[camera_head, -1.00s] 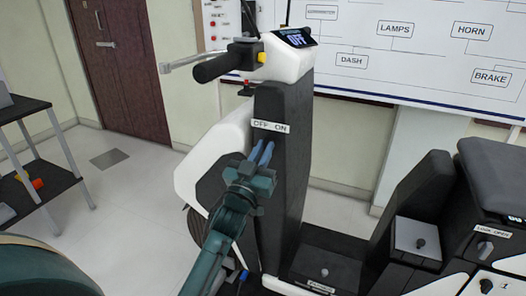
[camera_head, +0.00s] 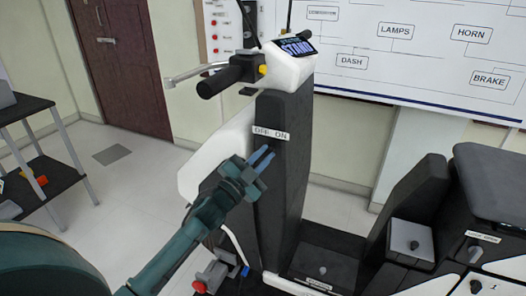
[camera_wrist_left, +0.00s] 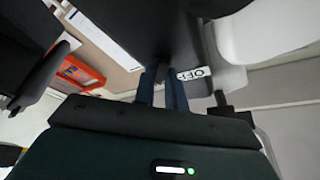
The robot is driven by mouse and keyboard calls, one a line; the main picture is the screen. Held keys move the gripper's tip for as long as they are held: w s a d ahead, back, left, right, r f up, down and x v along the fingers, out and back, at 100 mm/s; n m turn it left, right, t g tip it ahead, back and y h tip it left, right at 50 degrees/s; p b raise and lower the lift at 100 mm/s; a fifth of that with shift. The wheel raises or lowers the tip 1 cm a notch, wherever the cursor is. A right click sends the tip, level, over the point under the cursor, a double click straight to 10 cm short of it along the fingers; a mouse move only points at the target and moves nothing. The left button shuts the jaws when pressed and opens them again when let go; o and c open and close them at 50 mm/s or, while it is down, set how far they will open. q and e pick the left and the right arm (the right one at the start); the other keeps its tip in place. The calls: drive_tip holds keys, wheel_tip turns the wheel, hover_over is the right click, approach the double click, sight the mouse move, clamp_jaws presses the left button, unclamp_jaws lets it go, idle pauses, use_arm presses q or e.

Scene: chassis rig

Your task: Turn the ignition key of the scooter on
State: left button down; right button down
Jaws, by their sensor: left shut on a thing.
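The scooter's dark front column (camera_head: 283,185) stands upright in the head view, with a white label (camera_head: 271,133) reading OFF and ON. My left gripper (camera_head: 267,153) is at the column face just below this label, its blue fingers tilted. It is shut on the ignition key, which the fingers hide. In the left wrist view the two fingers (camera_wrist_left: 163,90) reach up to the dark column beside the OFF end of the label (camera_wrist_left: 190,73). The dash display (camera_head: 296,46) is lit and seems to read STAND. My right gripper is not in view.
The handlebar grip (camera_head: 220,80) and brake lever (camera_head: 195,73) jut left above my arm. The scooter seat (camera_head: 495,175) and side panels with knobs are at right. A dark shelf (camera_head: 40,185) stands at left. Floor between shelf and scooter is mostly open.

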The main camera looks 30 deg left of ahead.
use_arm(q)
drive_tip(key=shift+r+m+g+h+p, duration=0.1)
drive_tip(key=shift+m+g+h+p, duration=0.35)
drive_tip(key=shift+m, duration=0.55)
drive_tip(key=shift+m+g+h+p, duration=0.2)
drive_tip(key=shift+m+p, duration=0.3)
drive_tip(key=shift+m, duration=0.8)
drive_tip(key=c, duration=1.4)
unclamp_jaws()
drive_tip(key=shift+c, duration=0.2)
drive_tip(key=b+v, duration=0.2)
drive_tip(key=v, duration=1.1)
drive_tip(key=shift+s+a, duration=0.1)
drive_tip(key=shift+s, duration=0.05)
